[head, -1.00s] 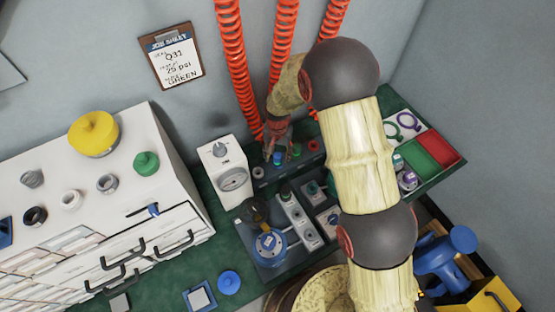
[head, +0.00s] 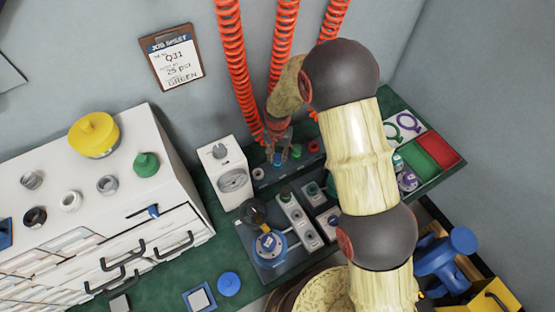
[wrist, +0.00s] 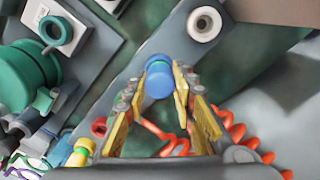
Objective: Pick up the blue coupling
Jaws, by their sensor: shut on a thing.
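The blue coupling (wrist: 158,80) shows in the wrist view between the two fingertips of my gripper (wrist: 163,73), with a thin green band near its far end. My gripper is shut on it, one yellow-padded finger on each side. In the head view the blue coupling (head: 278,159) is small at the fingertips of my gripper (head: 278,153), over the dark rack by the wall. I cannot tell whether it still touches the rack.
A white coupling (head: 258,174), a green one (head: 295,152) and a red one (head: 314,146) stand along the rack. A white gauge box (head: 221,168) is close on the left. Orange coiled hoses (head: 232,60) hang behind. A test fixture (head: 268,245) stands in front.

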